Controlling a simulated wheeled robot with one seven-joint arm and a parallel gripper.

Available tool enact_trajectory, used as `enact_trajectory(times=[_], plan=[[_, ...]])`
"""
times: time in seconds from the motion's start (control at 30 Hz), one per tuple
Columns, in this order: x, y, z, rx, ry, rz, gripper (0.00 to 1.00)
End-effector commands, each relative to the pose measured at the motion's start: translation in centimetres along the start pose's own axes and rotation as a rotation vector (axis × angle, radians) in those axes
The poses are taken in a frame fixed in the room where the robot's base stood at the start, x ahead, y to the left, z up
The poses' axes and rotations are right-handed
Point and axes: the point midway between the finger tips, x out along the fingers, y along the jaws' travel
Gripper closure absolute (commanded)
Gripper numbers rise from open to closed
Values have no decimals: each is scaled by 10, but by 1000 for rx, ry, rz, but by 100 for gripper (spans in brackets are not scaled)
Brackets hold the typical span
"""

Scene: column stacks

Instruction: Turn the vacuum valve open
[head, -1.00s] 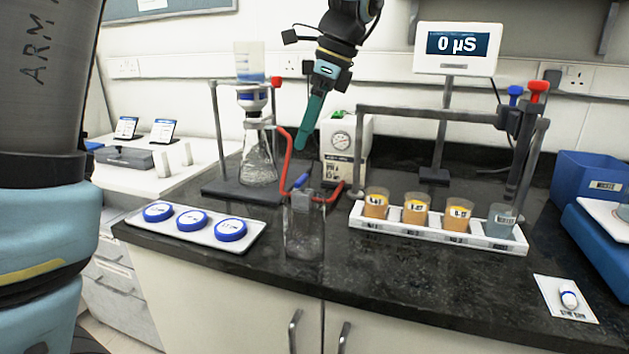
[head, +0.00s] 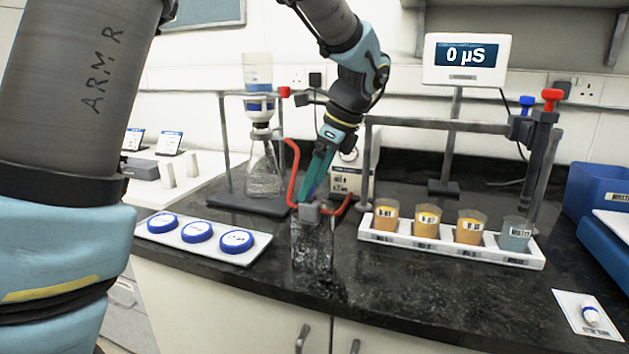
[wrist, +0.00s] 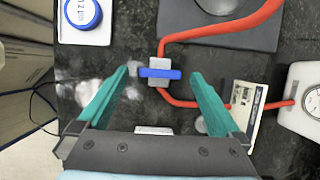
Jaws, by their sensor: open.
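The vacuum valve is a grey block (head: 309,212) on the red tube (head: 293,170), above a clear vessel (head: 312,248) near the bench front. In the wrist view its blue handle (wrist: 160,73) lies crosswise to the grey valve body (wrist: 160,86) and the red tube (wrist: 205,31). My gripper (head: 309,197) points down just over the valve in the head view, hiding the handle there. In the wrist view my gripper (wrist: 160,74) is open, its teal fingers on either side of the handle, with a gap at each side. Contact is not visible.
The filter flask (head: 263,173) on its stand and the gauged pump (head: 345,175) are behind. A tray with blue-lidded dishes (head: 197,232) lies left; a rack (head: 450,252) of sample cups stands right. A meter (head: 463,60) reads 0 µS.

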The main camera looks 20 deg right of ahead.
Motion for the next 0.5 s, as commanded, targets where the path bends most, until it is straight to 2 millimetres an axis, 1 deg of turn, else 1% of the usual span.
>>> enact_trajectory(times=[0.27, 0.3, 0.5], plan=[[2, 0, 0, -1, 1, -1, 0], [2, 0, 0, -1, 1, -1, 1], [2, 0, 0, -1, 1, -1, 24]])
